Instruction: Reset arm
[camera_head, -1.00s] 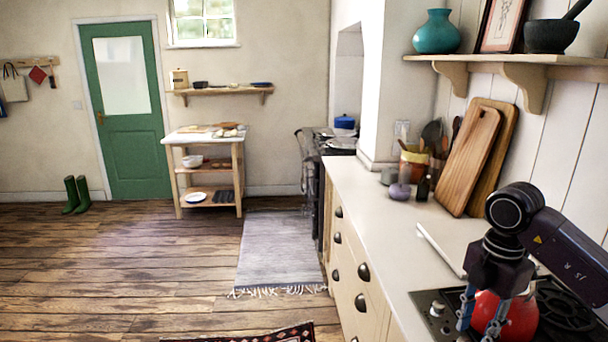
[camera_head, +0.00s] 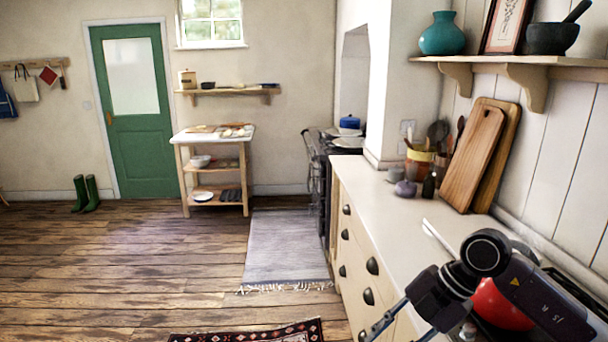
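My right arm comes in from the lower right in the head view. Its gripper (camera_head: 402,330) hangs at the bottom edge, in front of the drawer fronts and the counter edge. The two fingers are spread apart with nothing visible between them; the tips are at or past the frame edge. A red round pot or kettle (camera_head: 496,306) is partly hidden behind my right arm at the hob. My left gripper is not in view.
A shelf (camera_head: 520,62) hangs above. The wooden floor (camera_head: 130,260) on the left is clear.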

